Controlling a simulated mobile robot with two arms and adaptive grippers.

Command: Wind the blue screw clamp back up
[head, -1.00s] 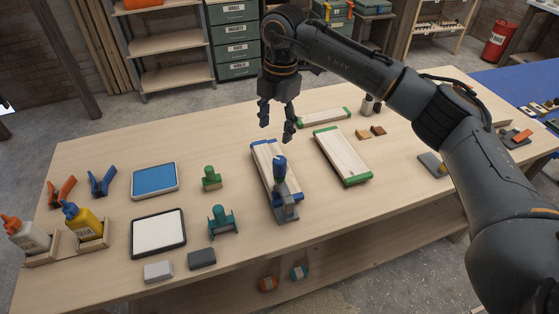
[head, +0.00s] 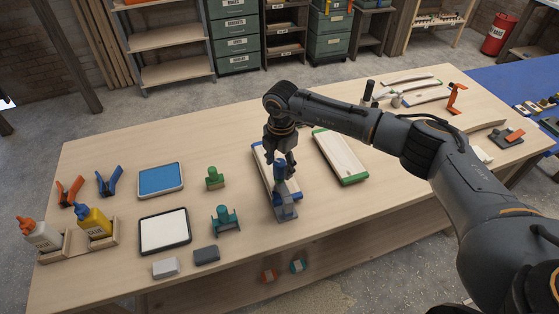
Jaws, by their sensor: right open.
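The blue screw clamp (head: 286,210) stands upright at the near end of a pale board with blue ends (head: 259,163) on the workbench. Its blue handle (head: 280,168) points up. My right gripper (head: 281,167) is open, pointing down, with its fingers at the top of the handle. One finger is on each side of it, as far as I can see; whether they touch it is unclear. My left gripper is not in view.
A board with green ends (head: 341,157) lies just right of the clamp. A teal clamp-like stamp (head: 225,220) and a green stamp (head: 214,178) stand to its left. Glue bottles (head: 94,222) stand at far left.

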